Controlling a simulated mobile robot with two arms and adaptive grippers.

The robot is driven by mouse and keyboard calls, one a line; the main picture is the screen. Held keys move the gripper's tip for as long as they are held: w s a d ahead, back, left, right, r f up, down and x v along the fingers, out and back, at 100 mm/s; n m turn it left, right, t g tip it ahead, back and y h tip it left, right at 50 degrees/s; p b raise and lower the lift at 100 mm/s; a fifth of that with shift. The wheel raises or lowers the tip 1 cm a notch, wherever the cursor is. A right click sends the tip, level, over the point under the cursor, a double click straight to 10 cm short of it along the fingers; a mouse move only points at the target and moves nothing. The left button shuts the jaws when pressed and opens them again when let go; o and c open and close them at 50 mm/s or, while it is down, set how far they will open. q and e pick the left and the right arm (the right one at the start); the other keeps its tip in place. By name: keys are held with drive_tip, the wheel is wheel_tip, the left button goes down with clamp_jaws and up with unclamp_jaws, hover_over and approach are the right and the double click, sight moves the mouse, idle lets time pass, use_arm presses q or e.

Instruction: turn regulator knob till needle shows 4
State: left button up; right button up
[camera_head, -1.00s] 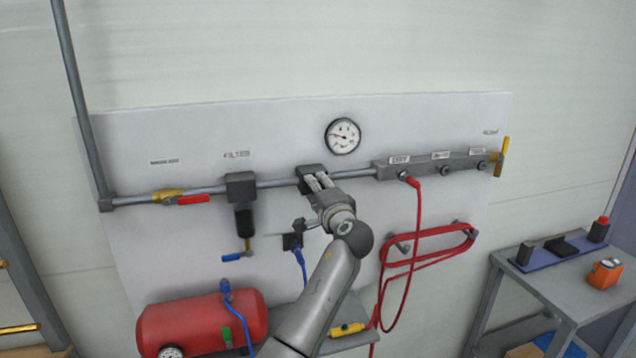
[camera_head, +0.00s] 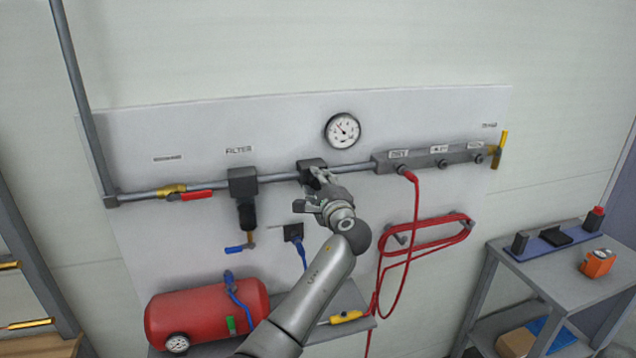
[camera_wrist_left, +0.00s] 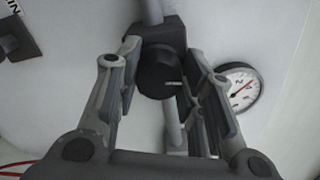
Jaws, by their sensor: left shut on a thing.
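The regulator (camera_head: 312,164) is a dark block on the grey pipe. Its round black knob (camera_wrist_left: 160,72), with a short white mark on its face, shows in the left wrist view. My left gripper (camera_head: 320,178) is shut on the knob, one finger on each side; it hides the knob in the head view. The pressure gauge (camera_head: 343,130), white with a dark rim, sits above and right of the regulator. Its needle points to the upper left in the head view. The gauge also shows in the wrist view (camera_wrist_left: 240,88), but its exact reading is too small to tell.
The filter (camera_head: 243,187) hangs left of the regulator, with a red-handled valve (camera_head: 190,196) beyond. A manifold (camera_head: 430,160) with a red hose (camera_head: 412,250) is to the right. Below are a red tank (camera_head: 205,315) and a blue hose (camera_head: 300,250).

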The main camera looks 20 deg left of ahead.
use_arm(q)
drive_tip(key=o, duration=1)
drive_tip(key=shift+o, duration=0.2)
drive_tip(key=v, duration=1.2)
